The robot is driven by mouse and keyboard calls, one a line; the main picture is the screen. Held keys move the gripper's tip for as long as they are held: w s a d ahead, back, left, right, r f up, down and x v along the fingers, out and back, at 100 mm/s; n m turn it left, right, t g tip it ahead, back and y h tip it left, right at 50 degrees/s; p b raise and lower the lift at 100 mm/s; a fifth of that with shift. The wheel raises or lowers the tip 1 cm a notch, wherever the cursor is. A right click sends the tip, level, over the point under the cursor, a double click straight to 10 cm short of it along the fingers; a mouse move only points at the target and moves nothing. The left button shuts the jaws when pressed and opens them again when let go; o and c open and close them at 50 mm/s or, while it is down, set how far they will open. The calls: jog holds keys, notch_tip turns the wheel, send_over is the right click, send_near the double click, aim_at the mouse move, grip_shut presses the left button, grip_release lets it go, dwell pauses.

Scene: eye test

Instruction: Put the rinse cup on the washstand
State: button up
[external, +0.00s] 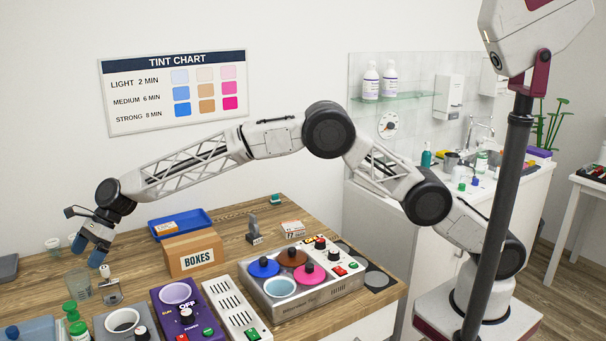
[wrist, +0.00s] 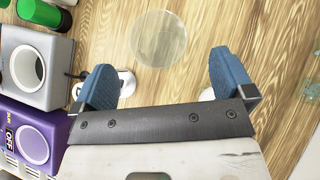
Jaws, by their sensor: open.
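A clear cup (external: 78,288), which looks like the rinse cup, stands on the wooden table at the left. It also shows in the wrist view (wrist: 158,38) as a see-through round shape, just beyond the gap between my fingers. Another small clear vessel (external: 53,245) stands farther back; I cannot tell if it is also a cup. My gripper (external: 88,250) is open with blue fingertips, above and apart from the cup; its empty fingers show in the wrist view (wrist: 160,77). The washstand (external: 368,225), a white cabinet with a sink and tap, stands at the right.
A metal-and-white dispenser (external: 108,288) stands close right of the cup. The cardboard box (external: 194,254), blue tray (external: 181,224), purple warmer (external: 180,312) and pot unit (external: 310,290) crowd the table. Bottles and cups occupy the washstand top. A dark pole (external: 500,200) rises in front of it.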

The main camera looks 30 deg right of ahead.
aim_at(80, 270)
jog(key=shift+a, duration=0.1)
dwell(0.3)
jog(key=shift+x, duration=2.55)
jog(key=shift+s+f, duration=0.1)
jog(key=shift+f, duration=0.05)
jog(key=shift+d, duration=0.25)
jog(key=shift+c, duration=0.5)
jog(key=c, duration=1.1)
jog(key=shift+c, duration=0.2)
notch_tip(80, 270, up, 10)
